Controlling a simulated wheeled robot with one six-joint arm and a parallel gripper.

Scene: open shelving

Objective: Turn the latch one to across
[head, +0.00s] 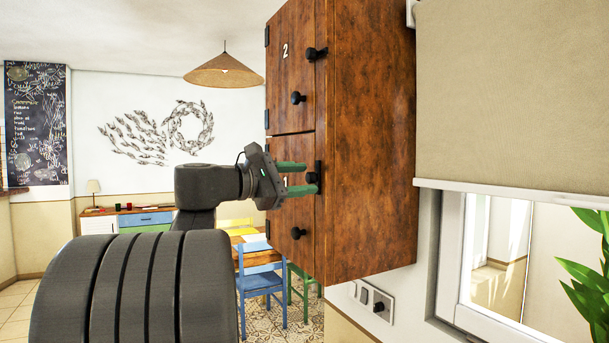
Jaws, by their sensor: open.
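The wooden cabinet (369,150) on the wall has two stacked doors, numbered 2 above and 1 below. Latch one (318,176) is a black piece at the right edge of the lower door, and its plate looks upright. My gripper (308,178) is open, with its two green fingers pointing right at latch one, one finger above its middle and one below. I cannot tell whether the fingers touch it. The gripper hides part of the lower door (283,225) and part of the number 1.
The upper door has its own black latch (315,53) and a round knob (298,97). The lower door's round knob (298,233) is below my gripper. A beige blind (510,95) and window are to the right.

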